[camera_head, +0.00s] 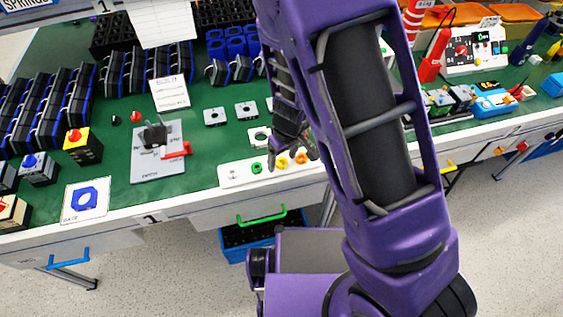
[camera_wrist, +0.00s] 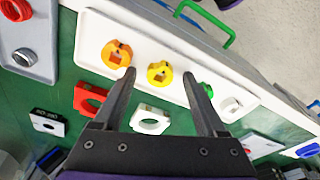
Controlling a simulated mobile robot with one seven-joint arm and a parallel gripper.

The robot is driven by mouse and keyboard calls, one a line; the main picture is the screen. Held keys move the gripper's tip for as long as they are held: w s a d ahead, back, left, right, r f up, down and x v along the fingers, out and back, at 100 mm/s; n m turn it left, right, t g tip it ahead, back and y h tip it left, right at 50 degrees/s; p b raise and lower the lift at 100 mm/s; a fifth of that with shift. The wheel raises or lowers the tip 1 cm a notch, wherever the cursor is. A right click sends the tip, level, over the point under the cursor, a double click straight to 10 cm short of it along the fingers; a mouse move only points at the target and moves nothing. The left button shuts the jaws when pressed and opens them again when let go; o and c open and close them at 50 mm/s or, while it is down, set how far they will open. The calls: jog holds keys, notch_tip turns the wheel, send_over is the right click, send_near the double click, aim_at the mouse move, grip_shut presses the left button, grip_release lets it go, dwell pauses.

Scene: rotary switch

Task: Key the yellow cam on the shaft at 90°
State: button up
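The yellow cam (camera_head: 282,162) lies on the white tray (camera_head: 231,181) near the table's front edge, between a green cam (camera_head: 256,168) and an orange cam (camera_head: 301,157). In the wrist view the yellow cam (camera_wrist: 160,72) is a notched disc with a square hole. My gripper (camera_wrist: 159,76) is open and empty; its fingertips appear on either side of the yellow cam without visible contact. The gripper (camera_head: 293,161) hangs over the tray in the head view. The rotary switch (camera_head: 158,170) is a grey plate with a dark raised centre and a red lever (camera_head: 178,152), left of the tray.
Green mat is free between switch and tray.

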grip_shut()
